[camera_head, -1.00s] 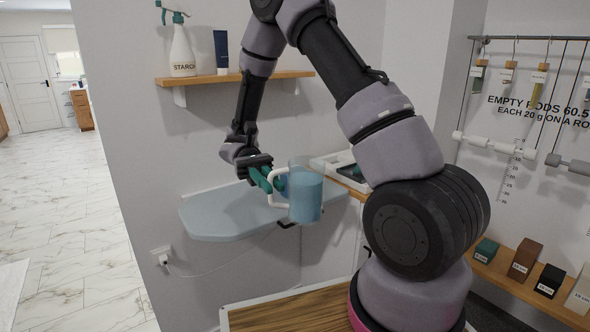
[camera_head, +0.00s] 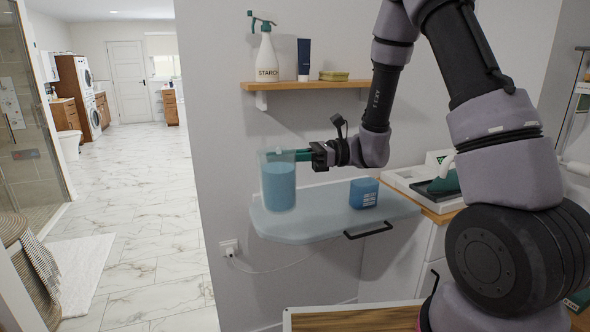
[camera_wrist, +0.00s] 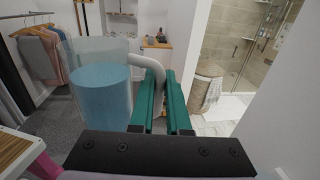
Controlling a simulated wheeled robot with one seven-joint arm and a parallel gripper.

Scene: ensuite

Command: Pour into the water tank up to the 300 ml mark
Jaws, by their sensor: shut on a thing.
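A clear pitcher (camera_head: 278,185) partly full of blue water hangs upright at the left end of my arm, above the left part of the pale blue ironing board. My gripper (camera_head: 304,155) is shut on its white handle. In the wrist view the green fingers (camera_wrist: 164,105) close around the pitcher's handle (camera_wrist: 146,62), with the pitcher (camera_wrist: 100,95) to their left. A small blue container with white markings (camera_head: 364,193), perhaps the water tank, stands on the board to the right of the pitcher. Its markings are too small to read.
The ironing board (camera_head: 290,225) has clear surface between pitcher and container. A wall shelf (camera_head: 290,86) above holds a starch bottle (camera_head: 266,52), a dark tube and a small box. A white tray (camera_head: 405,178) with a green-and-dark iron (camera_head: 440,184) stands at right.

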